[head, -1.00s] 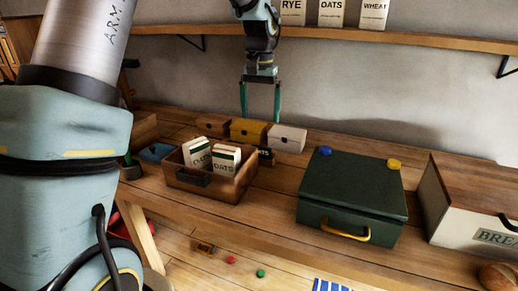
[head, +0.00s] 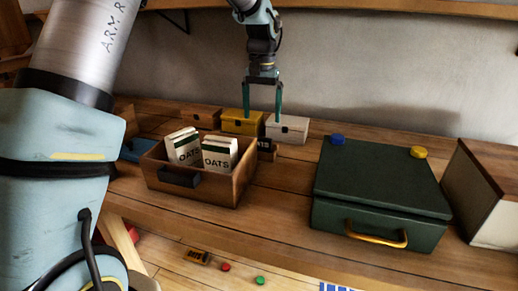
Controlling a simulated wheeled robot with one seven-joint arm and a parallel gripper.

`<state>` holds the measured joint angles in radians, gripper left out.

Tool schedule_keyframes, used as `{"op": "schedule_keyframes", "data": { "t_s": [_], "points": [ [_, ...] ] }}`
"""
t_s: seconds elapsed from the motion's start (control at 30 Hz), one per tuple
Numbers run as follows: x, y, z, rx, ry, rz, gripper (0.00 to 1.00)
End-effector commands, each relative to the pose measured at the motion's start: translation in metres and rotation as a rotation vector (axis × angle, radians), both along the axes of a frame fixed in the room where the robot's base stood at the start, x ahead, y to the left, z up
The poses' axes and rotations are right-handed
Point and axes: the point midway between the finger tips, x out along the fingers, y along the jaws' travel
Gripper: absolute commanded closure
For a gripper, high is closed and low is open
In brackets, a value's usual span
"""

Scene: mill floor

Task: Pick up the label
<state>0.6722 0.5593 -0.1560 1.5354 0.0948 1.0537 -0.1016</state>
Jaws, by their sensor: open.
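A small dark label with pale OATS lettering (head: 267,146) stands on the bench, just right of and behind the open wooden box. Part of it is hidden by the box's corner. Another small dark plate (head: 197,257), perhaps also a label, lies on the floor below the bench; its marking is too small to read. My gripper (head: 262,117) hangs fingers down, open and empty, above the bench label. Its fingers show in front of the yellow box (head: 233,123) and the white box (head: 293,132).
The wooden box (head: 225,190) holds cartons marked OATS (head: 220,155). A green case (head: 378,185) on the right carries a blue piece (head: 338,140) and a yellow piece (head: 418,152). A wooden-topped bin (head: 495,205) stands further right. Bare bench lies between box and case.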

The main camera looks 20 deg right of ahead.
Motion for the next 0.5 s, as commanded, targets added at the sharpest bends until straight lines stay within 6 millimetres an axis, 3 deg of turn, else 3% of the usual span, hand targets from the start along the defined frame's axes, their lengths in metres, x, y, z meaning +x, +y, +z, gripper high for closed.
{"op": "schedule_keyframes", "data": {
  "t_s": [0.13, 0.5],
  "points": [
    [0.0, 0.001, -0.022, 0.003, 0.003, 0.0, 0.0],
    [-0.001, 0.005, -0.057, 0.004, 0.004, 0.0, 0.0]
  ]
}}
